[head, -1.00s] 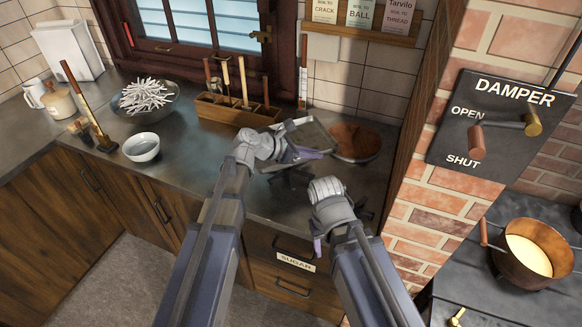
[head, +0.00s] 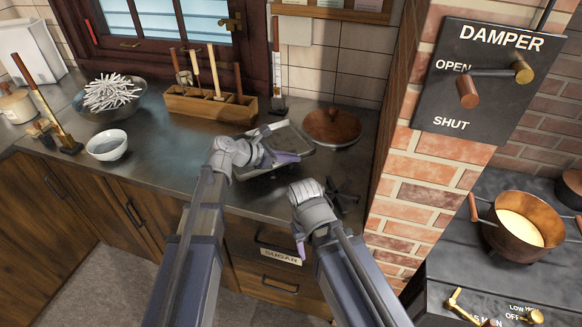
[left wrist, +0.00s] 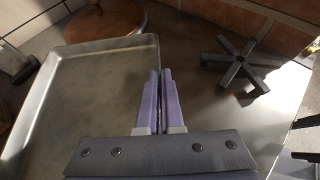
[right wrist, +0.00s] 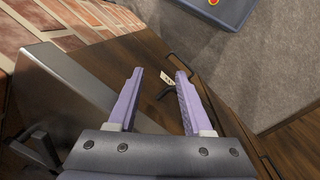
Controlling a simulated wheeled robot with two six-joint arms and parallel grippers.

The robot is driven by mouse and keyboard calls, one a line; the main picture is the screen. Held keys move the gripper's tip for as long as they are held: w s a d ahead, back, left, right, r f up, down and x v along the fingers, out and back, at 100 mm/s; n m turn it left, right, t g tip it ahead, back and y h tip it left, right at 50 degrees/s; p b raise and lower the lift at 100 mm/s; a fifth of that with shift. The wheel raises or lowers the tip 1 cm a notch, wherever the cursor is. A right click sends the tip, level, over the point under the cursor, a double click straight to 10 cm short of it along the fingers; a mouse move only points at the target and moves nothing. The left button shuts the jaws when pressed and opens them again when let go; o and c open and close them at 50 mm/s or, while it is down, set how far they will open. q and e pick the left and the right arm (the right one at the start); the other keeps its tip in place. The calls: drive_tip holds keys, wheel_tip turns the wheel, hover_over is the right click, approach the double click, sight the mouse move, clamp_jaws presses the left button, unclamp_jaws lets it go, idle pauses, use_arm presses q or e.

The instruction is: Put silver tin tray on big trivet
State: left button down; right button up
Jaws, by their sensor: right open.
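The silver tin tray (head: 292,137) is a shallow rectangular pan over the counter in front of the window wall. It also fills the left of the left wrist view (left wrist: 80,100). My left gripper (head: 284,160) is closed on the tray's near right rim; its fingers (left wrist: 160,100) show almost together there. Whether the tray touches the counter is unclear. The big trivet (head: 342,196) is a dark, star-shaped stand on the counter, right of the tray, empty and apart from it (left wrist: 243,63). My right gripper (right wrist: 155,100) is open and empty, low by the counter's front edge.
A round copper-brown lid (head: 332,127) lies behind the tray. A wooden utensil box (head: 210,105), a white bowl (head: 107,146) and a bowl of white sticks (head: 110,98) stand left. The brick pillar (head: 425,170) borders the counter on the right.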

use_arm(q)
drive_tip(key=shift+f+b, duration=0.7)
drive_tip(key=shift+f, duration=0.5)
use_arm(e)
drive_tip(key=shift+f, duration=1.2)
use_arm(q)
drive_tip(key=shift+f, duration=0.2)
drive_tip(key=c, duration=1.1)
unclamp_jaws()
use_arm(e)
drive_tip(key=shift+f, duration=0.15)
use_arm(q)
drive_tip(key=shift+o, duration=0.2)
drive_tip(key=shift+r, duration=0.1)
drive_tip(key=shift+r, duration=0.15)
drive_tip(key=p+v, duration=0.5)
drive_tip(key=v, duration=0.5)
drive_tip(key=shift+a+r, duration=0.1)
drive_tip(key=shift+r, duration=0.05)
drive_tip(key=shift+p+v, duration=0.35)
drive_tip(key=shift+v, duration=0.5)
use_arm(e)
drive_tip(key=shift+r, duration=3)
